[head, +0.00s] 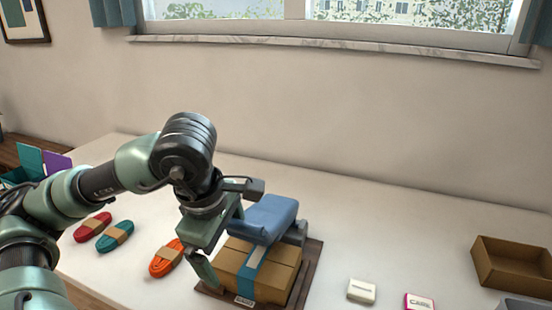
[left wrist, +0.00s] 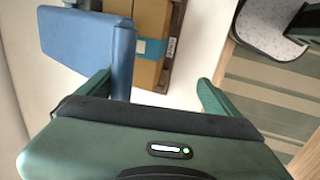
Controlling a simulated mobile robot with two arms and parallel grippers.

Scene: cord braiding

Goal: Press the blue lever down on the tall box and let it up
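The tall box is a brown cardboard block (head: 230,258) with a blue band and a label, standing on a dark brown board (head: 304,276). The blue lever (head: 268,216) is a broad, padded-looking blue piece over the top of the box. In the left wrist view, the lever (left wrist: 85,45) lies at upper left, beside the left finger, and the box (left wrist: 151,22) is at top centre. My left gripper (head: 220,250) is at the box's left side. My right gripper does not show.
Red (head: 92,227), teal (head: 115,236) and orange (head: 166,258) cord bundles lie left of the box. A white block (head: 361,290), a pink-edged card (head: 419,302) and an open brown tray (head: 490,285) are to the right. The table behind the box is clear.

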